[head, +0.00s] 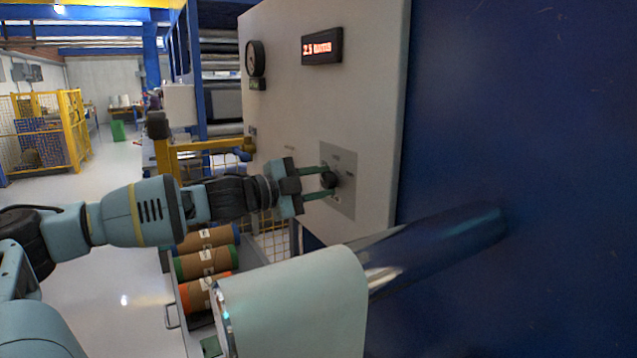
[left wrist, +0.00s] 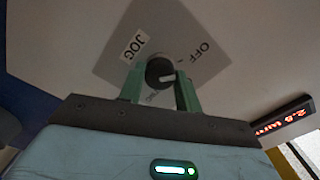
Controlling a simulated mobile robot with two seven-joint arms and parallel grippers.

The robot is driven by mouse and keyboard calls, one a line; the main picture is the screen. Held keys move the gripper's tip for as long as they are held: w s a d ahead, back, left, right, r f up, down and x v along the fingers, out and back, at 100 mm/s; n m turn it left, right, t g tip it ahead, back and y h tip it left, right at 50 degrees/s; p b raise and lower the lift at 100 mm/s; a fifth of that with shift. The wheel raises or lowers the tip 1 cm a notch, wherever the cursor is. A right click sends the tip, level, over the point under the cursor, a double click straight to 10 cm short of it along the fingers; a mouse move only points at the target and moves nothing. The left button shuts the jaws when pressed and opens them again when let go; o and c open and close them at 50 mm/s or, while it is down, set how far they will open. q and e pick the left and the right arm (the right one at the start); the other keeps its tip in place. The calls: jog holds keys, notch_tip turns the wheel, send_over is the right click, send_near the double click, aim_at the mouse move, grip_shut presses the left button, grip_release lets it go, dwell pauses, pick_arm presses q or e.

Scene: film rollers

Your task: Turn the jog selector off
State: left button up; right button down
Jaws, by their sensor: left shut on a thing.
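The jog selector is a round black knob (head: 328,180) on a grey plate (head: 345,203) on the pale cabinet front. My left gripper (head: 319,183) reaches it from the left, with its green fingers shut on the knob's sides. In the left wrist view the knob (left wrist: 159,72) sits between the fingertips of my left gripper (left wrist: 159,84). A JOG label (left wrist: 135,45) is at its upper left and the word OFF (left wrist: 203,48) at its upper right. The knob's white mark points right, below OFF. The lettering below the knob is partly hidden. My right gripper is not in view.
A red-digit display (head: 322,46) and a round gauge (head: 256,58) are higher on the cabinet (head: 372,110). Brown rolls (head: 206,262) with coloured ends lie below my left arm. A shiny cylinder (head: 440,245) crosses the lower right. A blue wall (head: 520,120) closes the right side.

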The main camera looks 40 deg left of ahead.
pick_arm(q)
jog(key=shift+n, duration=0.6)
jog(key=shift+r, duration=0.1)
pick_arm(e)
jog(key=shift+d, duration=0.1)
pick_arm(q)
jog(key=o, duration=1)
jog(key=shift+c, duration=0.2)
jog(key=shift+s, duration=0.1)
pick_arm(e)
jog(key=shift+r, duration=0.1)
